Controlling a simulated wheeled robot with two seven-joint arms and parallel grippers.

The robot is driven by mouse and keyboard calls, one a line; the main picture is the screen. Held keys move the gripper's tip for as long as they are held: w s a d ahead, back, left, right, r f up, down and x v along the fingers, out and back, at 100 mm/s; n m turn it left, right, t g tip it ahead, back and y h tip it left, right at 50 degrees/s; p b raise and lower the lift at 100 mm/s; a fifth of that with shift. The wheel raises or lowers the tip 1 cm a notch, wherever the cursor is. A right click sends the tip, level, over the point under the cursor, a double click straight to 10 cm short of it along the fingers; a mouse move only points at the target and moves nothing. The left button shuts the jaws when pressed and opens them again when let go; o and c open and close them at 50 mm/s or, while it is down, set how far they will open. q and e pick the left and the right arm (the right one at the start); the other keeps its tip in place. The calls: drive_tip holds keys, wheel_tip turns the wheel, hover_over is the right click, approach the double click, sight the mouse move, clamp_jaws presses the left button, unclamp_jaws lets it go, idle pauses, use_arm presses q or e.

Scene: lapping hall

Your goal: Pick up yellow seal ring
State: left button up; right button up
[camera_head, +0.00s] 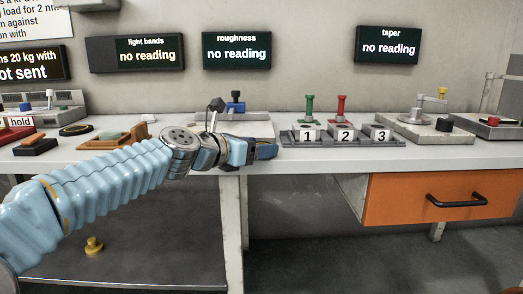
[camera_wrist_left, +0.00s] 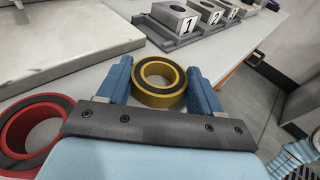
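The yellow seal ring (camera_wrist_left: 143,92) has a dark inner band. In the left wrist view it sits between the two blue fingers of my left gripper (camera_wrist_left: 160,84). Both fingers lie flush against its sides, with no clear gap, so the gripper looks shut on it. The ring is at or close to the bench top; I cannot tell whether it touches. In the head view my left gripper (camera_head: 264,149) is at the bench's front edge and the ring is hidden there. My right gripper is not in view.
A red ring (camera_wrist_left: 14,133) lies left of the gripper. A pale plate (camera_wrist_left: 65,42) is beyond it. A grey rack with blocks numbered 1, 2 and 3 (camera_head: 355,143) stands to the right on the bench (camera_head: 310,158). An orange drawer (camera_head: 405,205) is below.

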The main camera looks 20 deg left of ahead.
use_arm(q)
drive_tip(key=shift+c, duration=1.2)
wheel_tip(320, 180, up, 10)
drive_tip(key=p, duration=0.7)
